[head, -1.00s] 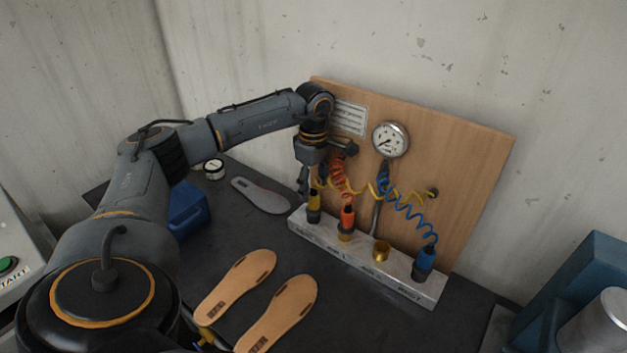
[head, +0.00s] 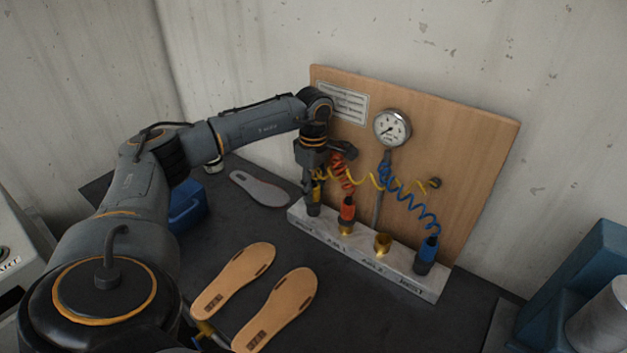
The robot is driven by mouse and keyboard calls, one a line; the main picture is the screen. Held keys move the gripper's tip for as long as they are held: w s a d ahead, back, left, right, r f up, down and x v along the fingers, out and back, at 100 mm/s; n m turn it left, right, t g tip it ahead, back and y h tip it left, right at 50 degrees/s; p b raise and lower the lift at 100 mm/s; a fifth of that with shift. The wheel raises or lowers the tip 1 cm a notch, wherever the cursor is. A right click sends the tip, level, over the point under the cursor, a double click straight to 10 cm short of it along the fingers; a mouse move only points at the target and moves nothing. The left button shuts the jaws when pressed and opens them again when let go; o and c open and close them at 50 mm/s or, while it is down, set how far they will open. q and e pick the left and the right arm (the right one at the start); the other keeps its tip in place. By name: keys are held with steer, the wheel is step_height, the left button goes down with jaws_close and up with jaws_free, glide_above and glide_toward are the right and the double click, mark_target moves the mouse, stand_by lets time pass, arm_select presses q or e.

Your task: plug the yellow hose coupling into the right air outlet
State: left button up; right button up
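The yellow hose coupling (head: 315,192) stands upright at the left end of the pale labelled bar (head: 335,240), its lower end dark. A coiled yellow hose (head: 362,178) runs from there to the wooden board. My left gripper (head: 313,187) points down around the yellow coupling; whether its fingers press on it is too small to tell. The empty brass outlet (head: 382,244), behind the label that reads like AIR 2, is the right one of the two air outlets. An orange-red coupling (head: 347,208) sits in the left air outlet (head: 346,230). My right gripper is out of view.
A blue coupling (head: 429,249) stands at the bar's right end. Red and blue coiled hoses hang close around the outlets. The wooden board (head: 460,170) with a gauge (head: 392,127) rises behind. Two tan soles (head: 277,308) lie in front; a grey insole (head: 260,188) lies left.

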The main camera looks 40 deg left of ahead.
arm_select(q)
steer(key=shift+r+p, duration=4.65)
steer(key=shift+r, duration=1.9)
steer(key=w+d+p, duration=0.2)
steer(key=d+p, duration=0.4)
steer(key=d, duration=1.4)
steer(key=shift+w+a+f+b, duration=0.1)
steer(key=shift+f+b, duration=1.1)
steer(key=shift+f, duration=1)
steer(key=shift+w+f+b, duration=0.1)
steer(key=shift+f+b, duration=1.1)
steer(key=shift+f, duration=0.95)
steer(key=shift+s+b, duration=0.1)
steer(key=shift+b, duration=0.45)
steer(key=shift+f+b, duration=1.1)
steer(key=shift+f, duration=0.1)
